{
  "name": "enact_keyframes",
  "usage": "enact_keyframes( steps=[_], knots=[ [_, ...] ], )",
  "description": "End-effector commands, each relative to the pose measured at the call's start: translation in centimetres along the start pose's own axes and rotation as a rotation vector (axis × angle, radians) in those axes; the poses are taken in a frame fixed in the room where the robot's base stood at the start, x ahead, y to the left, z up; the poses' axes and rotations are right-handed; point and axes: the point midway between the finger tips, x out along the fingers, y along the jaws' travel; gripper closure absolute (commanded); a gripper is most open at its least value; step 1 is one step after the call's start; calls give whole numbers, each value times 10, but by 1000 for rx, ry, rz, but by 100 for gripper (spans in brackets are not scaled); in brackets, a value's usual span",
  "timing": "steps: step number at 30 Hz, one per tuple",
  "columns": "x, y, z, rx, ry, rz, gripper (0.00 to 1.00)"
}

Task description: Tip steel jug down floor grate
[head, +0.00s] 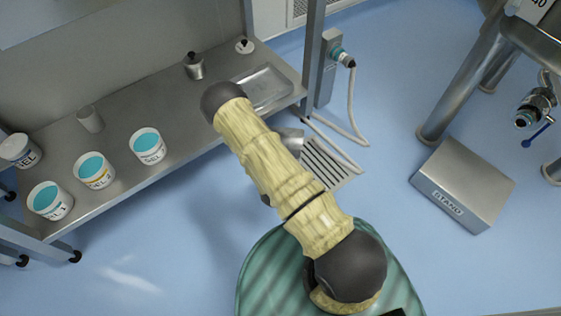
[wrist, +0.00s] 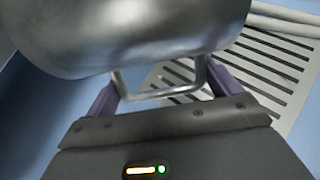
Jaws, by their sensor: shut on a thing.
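The steel jug (wrist: 130,35) fills the top of the wrist view, with its wire handle reaching down between the two purple fingers. My gripper (wrist: 162,88) is shut on the jug's handle. In the head view a small part of the jug (head: 292,140) shows beside my arm, which hides the rest and the gripper. The slotted floor grate (wrist: 285,65) lies below and beyond the jug in the wrist view. In the head view the grate (head: 327,163) lies just right of my arm. The jug's contents and exact tilt cannot be told.
A steel bench (head: 112,185) at left holds several labelled tubs, cups and a shallow tray (head: 265,89). A hose (head: 351,105) runs down to the floor near the grate. A steel stand box (head: 462,185) sits at right, with clear blue floor between.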

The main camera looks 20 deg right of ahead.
Motion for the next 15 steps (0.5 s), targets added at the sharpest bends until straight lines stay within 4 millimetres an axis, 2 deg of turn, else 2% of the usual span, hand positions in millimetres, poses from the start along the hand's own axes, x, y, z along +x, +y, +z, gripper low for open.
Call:
enact_keyframes(
  steps=[15],
  knots=[
    [-3, 1, 6, 77, -2, 48, 76]
  ],
)
